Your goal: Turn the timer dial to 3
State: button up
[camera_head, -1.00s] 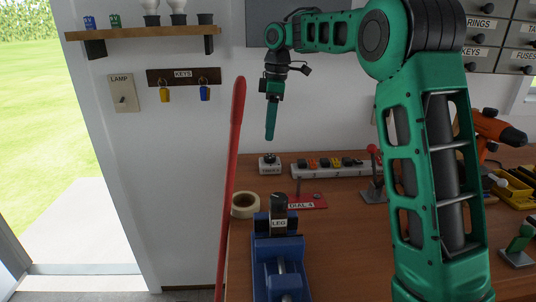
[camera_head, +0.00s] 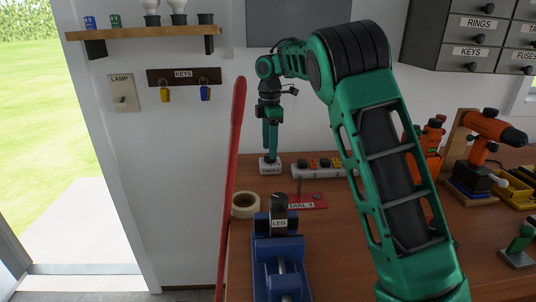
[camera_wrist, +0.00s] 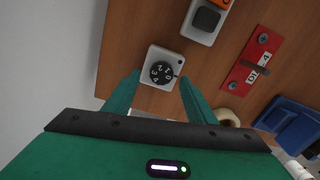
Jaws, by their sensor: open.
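The timer (camera_wrist: 160,68) is a small white box with a black round dial (camera_wrist: 161,73) bearing white numbers. In the wrist view it lies between and just beyond the open fingertips of my gripper (camera_wrist: 158,80). A pointer mark on the dial is too small to read surely. In the head view the timer (camera_head: 270,166) stands on the wooden bench near the wall, and my gripper (camera_head: 270,152) points down right over it, hiding the dial. I cannot tell whether the fingers touch it.
A white power strip (camera_head: 345,171) with coloured switches lies to the right of the timer. A red "DIAL 4" plate (camera_head: 312,202), a tape roll (camera_head: 245,206) and a blue vise (camera_head: 280,262) are nearer. An orange drill (camera_head: 490,130) stands at the right.

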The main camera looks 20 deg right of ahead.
jog(key=shift+f, duration=1.35)
jog(key=c, duration=1)
jog(key=shift+c, duration=0.2)
